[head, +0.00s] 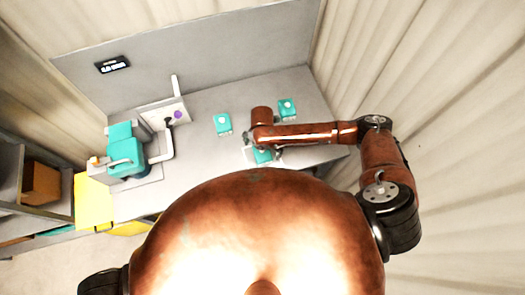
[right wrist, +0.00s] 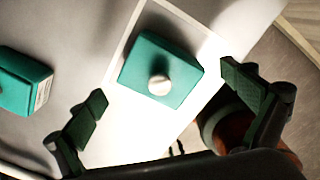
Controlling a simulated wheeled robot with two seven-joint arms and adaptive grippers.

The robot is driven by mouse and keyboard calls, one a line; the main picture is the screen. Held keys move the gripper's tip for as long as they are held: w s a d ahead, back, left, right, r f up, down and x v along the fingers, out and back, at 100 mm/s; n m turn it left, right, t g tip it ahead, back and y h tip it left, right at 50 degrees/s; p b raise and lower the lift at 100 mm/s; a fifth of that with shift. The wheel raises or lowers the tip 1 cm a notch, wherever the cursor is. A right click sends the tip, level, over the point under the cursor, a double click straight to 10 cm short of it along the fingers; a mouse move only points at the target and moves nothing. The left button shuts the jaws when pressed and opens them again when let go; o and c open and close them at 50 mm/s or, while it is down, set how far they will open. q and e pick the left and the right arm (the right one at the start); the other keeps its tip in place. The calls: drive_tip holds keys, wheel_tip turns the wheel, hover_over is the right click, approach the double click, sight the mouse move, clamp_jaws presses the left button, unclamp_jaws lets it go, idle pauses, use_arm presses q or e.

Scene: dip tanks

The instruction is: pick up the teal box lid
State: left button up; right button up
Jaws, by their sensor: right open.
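A teal box lid (right wrist: 140,62) with a round white knob (right wrist: 160,84) lies on a white rectangular surface in the right wrist view. My right gripper (right wrist: 164,90) is open, with one finger to each side of the lid in the picture and apart from it. In the head view a teal piece (head: 262,156) shows beneath my right arm, partly covered by it. The right fingers are hidden there. My left gripper is in no view.
Another teal box (right wrist: 22,82) is at the left in the right wrist view. In the head view, teal pieces with pale tops stand on the grey table, one left of my arm (head: 222,124) and one behind it (head: 287,108). A teal and white apparatus (head: 125,150) stands at the left.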

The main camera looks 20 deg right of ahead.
drive_tip(key=c, duration=1.1)
drive_tip(key=shift+s, duration=0.15)
drive_tip(key=c, duration=0.4)
drive_tip(key=shift+c, duration=0.2)
